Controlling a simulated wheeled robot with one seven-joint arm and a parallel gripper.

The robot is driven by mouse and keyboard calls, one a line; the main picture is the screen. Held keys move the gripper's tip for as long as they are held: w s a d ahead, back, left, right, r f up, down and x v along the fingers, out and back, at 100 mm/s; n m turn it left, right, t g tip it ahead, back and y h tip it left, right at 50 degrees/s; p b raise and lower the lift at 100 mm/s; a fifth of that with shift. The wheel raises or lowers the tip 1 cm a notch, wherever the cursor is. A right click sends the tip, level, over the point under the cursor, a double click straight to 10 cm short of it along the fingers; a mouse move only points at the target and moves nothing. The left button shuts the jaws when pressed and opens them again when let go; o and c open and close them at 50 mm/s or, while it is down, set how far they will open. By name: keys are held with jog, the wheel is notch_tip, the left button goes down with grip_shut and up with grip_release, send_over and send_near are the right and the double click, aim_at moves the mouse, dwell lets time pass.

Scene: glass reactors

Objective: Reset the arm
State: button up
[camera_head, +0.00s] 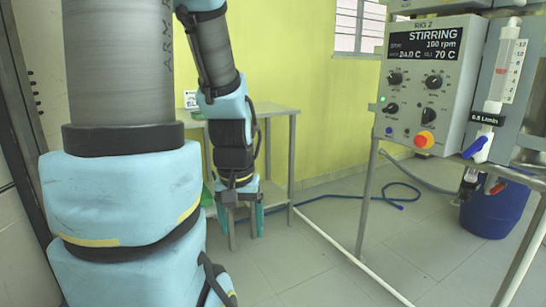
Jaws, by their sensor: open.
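My gripper (241,221) hangs at the end of my arm, left of the picture's middle, pointing down.
A control box (430,85) reading "STIRRING" stands on a metal frame (367,190) at right. A flow meter (500,75) with a blue valve is beside it. A blue drum (493,210) sits below. A blue hose (385,203) lies on the floor. Floor between is mostly clear.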

notch_tip(320, 180, up, 21)
jog(key=p, duration=1.9)
jog(key=shift+r, duration=0.15)
